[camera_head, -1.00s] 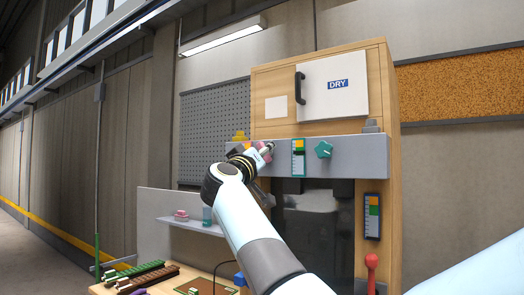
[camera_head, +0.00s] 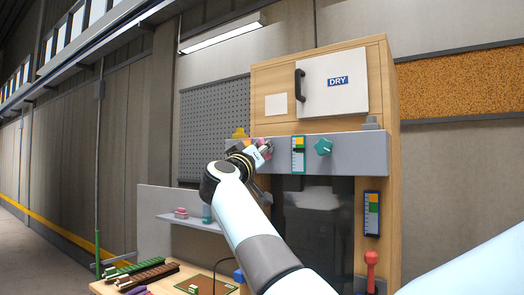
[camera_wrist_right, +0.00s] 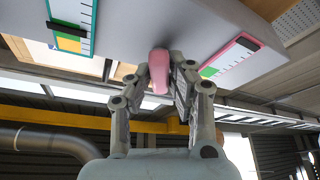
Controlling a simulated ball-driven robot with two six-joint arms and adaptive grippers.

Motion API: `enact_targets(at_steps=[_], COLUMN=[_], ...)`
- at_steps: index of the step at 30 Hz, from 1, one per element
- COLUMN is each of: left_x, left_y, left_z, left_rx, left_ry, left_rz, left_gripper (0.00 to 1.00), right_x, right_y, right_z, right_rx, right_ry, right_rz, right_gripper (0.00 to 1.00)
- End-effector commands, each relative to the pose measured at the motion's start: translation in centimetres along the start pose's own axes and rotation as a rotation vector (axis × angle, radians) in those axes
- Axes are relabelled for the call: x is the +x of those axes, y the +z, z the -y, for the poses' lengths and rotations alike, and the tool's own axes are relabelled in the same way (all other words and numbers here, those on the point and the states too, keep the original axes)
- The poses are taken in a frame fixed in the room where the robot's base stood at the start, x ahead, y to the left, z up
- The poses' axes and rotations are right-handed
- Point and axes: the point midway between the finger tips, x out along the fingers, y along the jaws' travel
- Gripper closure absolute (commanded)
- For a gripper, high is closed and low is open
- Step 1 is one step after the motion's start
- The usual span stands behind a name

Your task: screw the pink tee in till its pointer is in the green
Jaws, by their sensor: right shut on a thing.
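The pink tee (camera_wrist_right: 160,68) sits between the fingers of my right gripper (camera_wrist_right: 162,66) in the right wrist view, under the grey panel. My right gripper is shut on it. In the head view the right gripper (camera_head: 265,149) is at the left part of the grey panel (camera_head: 345,150) and hides most of the tee. A pink-edged gauge (camera_wrist_right: 234,57) with a green band and a white scale is beside the tee in the right wrist view. My left gripper is not in view.
A teal star knob (camera_head: 323,147) and a teal-edged gauge (camera_head: 298,155) are right of the gripper. A yellow knob (camera_head: 239,133) is at its left. A blue-edged gauge (camera_head: 371,213) and a red-knobbed lever (camera_head: 371,262) are lower right. A shelf (camera_head: 192,223) holds small items.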

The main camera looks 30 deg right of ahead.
Motion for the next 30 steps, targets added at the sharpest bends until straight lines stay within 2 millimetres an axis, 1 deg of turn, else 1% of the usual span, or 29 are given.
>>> enact_targets(at_steps=[5,14,23,30], left_x=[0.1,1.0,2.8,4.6], left_y=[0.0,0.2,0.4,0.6], left_z=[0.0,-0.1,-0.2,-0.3], left_rx=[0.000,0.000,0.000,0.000], left_ry=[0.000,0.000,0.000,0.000], left_rz=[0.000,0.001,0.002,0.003], left_gripper=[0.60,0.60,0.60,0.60], right_x=[0.0,-0.1,-0.1,-0.1], right_y=[0.0,0.1,0.1,0.1], right_z=[0.1,0.2,0.2,0.3], right_rx=[0.099,0.350,0.615,0.826], right_ry=[0.041,0.146,0.256,0.343], right_rz=[0.000,0.000,0.000,0.001], right_gripper=[1.00,1.00,1.00,1.00])
